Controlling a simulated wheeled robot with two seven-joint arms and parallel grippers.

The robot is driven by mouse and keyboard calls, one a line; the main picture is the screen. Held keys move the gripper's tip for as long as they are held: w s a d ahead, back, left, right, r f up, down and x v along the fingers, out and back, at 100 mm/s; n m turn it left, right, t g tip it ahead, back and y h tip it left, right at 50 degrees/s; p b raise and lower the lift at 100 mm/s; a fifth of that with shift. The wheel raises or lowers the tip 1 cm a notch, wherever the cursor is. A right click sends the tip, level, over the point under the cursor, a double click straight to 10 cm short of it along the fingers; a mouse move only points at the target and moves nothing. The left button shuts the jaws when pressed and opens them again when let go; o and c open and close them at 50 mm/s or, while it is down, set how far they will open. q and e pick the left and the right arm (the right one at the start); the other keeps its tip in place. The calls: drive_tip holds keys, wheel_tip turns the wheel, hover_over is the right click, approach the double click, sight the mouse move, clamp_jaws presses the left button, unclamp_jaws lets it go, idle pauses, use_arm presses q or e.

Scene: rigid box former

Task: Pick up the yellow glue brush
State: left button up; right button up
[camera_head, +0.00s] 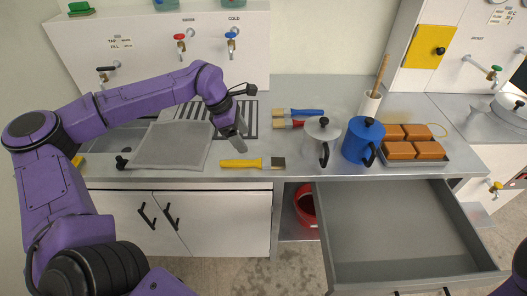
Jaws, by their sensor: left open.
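The yellow glue brush (240,163) lies flat near the counter's front edge, its yellow handle to the left and its dark bristles to the right. My left gripper (241,151) is open and hangs just above the brush near its middle. From this view I cannot tell whether the fingers touch it. Only a small part of what may be my right arm shows at the right edge, and its gripper is out of view.
A grey pot (322,139), a blue pot (362,140) and a tray of orange-brown blocks (414,149) stand to the right. Red and blue brushes (297,112) lie behind. An open drawer (400,235) juts out below.

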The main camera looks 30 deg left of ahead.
sight(258, 162)
use_arm(q)
drive_tip(key=x, duration=0.4)
drive_tip(key=shift+w+d+r+p, duration=0.1)
drive_tip(key=shift+w+d+p, duration=0.05)
drive_tip(key=shift+p, duration=0.2)
drive_tip(key=shift+d+f, duration=0.1)
drive_tip(key=shift+f, duration=0.2)
drive_tip(key=shift+s+f, duration=0.2)
drive_tip(key=shift+f, duration=0.2)
drive_tip(key=p+x, duration=0.2)
drive_tip(key=x, duration=0.3)
drive_tip(key=shift+w, duration=0.1)
drive_tip(key=c, duration=1.2)
